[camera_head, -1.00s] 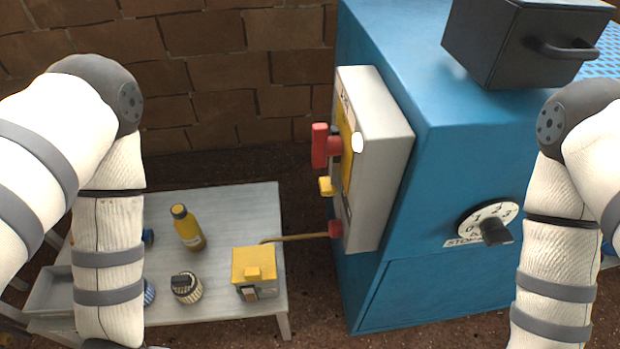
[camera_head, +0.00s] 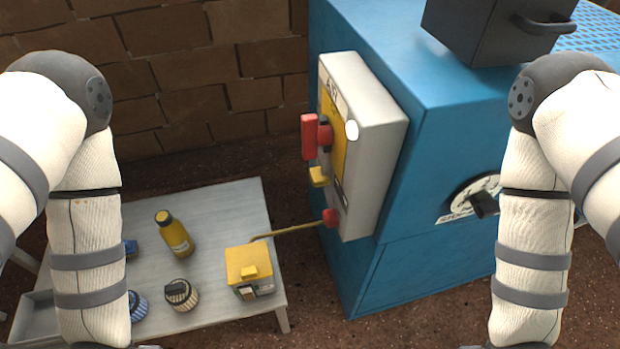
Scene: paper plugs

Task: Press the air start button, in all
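A grey control box (camera_head: 372,150) with a yellow front panel is fixed to the side of the blue machine (camera_head: 440,120). Its front shows a red lever (camera_head: 310,136) at the top, a yellow part (camera_head: 318,177) in the middle and a red round button (camera_head: 331,217) at the bottom. The lettering on the panel is too small to read surely, so I cannot tell which one is the air start button. My two arms hang at the left and right of the view. Both grippers are below the bottom edge, out of sight.
A grey table (camera_head: 215,210) at the left holds a yellow bottle (camera_head: 175,233), a yellow-topped device (camera_head: 248,265) and several small items. A yellow rod (camera_head: 285,231) runs between the device and the control box. A dial (camera_head: 478,195) and a dark box (camera_head: 490,28) are on the machine.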

